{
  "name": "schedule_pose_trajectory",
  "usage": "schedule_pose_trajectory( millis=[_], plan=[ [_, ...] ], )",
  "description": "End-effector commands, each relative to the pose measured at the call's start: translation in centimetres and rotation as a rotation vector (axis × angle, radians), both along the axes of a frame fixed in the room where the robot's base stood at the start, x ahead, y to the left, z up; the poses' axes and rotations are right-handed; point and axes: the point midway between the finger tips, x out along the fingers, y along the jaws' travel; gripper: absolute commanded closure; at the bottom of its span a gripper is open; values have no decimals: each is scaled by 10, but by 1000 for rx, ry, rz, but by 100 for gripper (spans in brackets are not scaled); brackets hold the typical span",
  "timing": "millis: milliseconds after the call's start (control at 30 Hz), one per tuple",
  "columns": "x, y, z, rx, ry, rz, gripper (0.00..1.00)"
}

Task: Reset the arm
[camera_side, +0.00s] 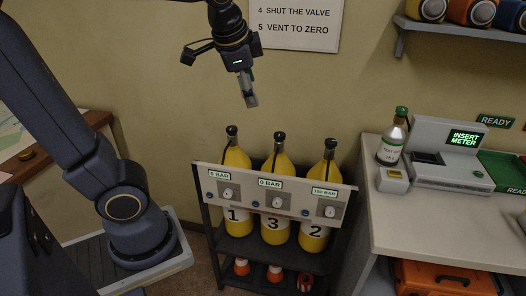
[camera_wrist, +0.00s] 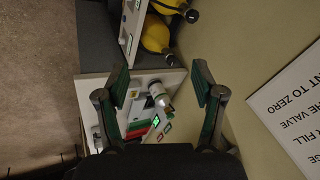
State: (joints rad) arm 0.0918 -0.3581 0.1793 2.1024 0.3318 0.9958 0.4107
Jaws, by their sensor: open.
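My gripper (camera_side: 250,98) hangs in the air above the rack of yellow cylinders in the side view, pointing down. In the wrist view my gripper (camera_wrist: 161,92) has its two green-padded fingers spread apart, with nothing between them close by. The yellow cylinders numbered 1 (camera_side: 235,160), 3 (camera_side: 278,162) and 2 (camera_side: 325,170) stand upright in the rack, well below the gripper. Labels above them read 0 BAR on the left and middle, and what looks like 150 BAR on the right.
A counter (camera_side: 430,210) on the right holds a green-capped bottle (camera_side: 391,143) and a grey device (camera_side: 450,155) with an INSERT METER screen. A wall sign (camera_side: 295,22) hangs behind my arm. A shelf (camera_side: 460,30) is at upper right. An orange case (camera_side: 443,280) sits below the counter.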

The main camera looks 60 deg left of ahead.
Motion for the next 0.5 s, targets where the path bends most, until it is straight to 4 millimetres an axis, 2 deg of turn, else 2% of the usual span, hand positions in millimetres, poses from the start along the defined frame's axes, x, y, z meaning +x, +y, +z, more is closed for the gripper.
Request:
schedule_pose_trajectory(
  millis=[33, 100, 233, 300, 367, 500],
  plan=[
    [-21, -11, 2, -54, -55, 31, 32],
    [-45, -30, -2, -131, -114, 77, 32],
    [-78, -62, -23, -263, -173, 163, 32],
    [-89, -77, -41, -331, -163, 213, 32],
    [-94, -85, -55, -379, -138, 265, 32],
    [-92, -88, -55, -436, -152, 339, 32]
  ],
)
